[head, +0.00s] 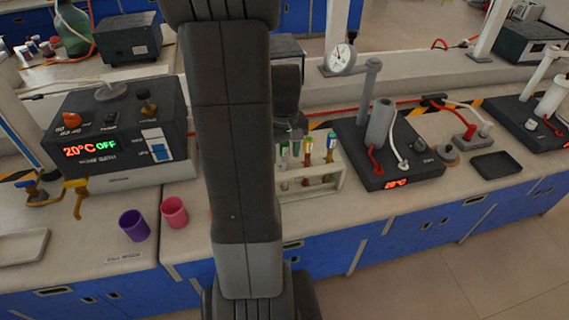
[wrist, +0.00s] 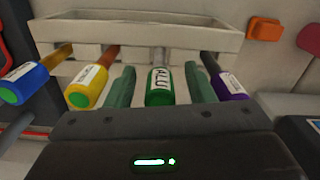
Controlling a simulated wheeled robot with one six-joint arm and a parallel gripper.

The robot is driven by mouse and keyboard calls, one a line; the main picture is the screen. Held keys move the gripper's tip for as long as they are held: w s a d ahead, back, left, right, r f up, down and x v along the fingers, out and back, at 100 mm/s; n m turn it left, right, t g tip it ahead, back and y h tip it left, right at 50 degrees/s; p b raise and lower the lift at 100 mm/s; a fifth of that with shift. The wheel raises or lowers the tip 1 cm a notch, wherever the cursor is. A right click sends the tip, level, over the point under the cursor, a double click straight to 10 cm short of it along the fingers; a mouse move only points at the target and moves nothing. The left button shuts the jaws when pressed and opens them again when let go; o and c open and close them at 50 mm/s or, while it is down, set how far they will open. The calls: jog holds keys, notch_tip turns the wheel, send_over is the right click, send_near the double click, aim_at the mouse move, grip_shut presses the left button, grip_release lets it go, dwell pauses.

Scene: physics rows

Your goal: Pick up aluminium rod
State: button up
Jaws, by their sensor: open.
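The aluminium rod (wrist: 160,88) has a green end cap and a white label with letters like "ALU". In the wrist view it is in the middle, its far part reaching into the pale rack (wrist: 130,38). My gripper (wrist: 160,87) is open, with one green-grey finger on each side of the rod's cap and a gap on both sides. In the head view my arm hides part of the rack (head: 335,178), and my gripper (head: 296,134) is at its top among the rod caps. I cannot tell the aluminium rod clearly there.
Neighbouring rods stand close by: a yellow one (wrist: 88,88) and a blue one (wrist: 27,82) on one side, a purple one (wrist: 229,82) on the other. A black device (head: 388,150) with a dial stands right of the rack. Purple (head: 134,226) and pink (head: 174,212) cups stand left.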

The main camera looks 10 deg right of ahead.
grip_shut()
jog(key=shift+r, duration=0.15)
notch_tip(320, 180, up, 18)
dwell(0.8)
jog(key=c, duration=0.9)
grip_release()
grip_shut()
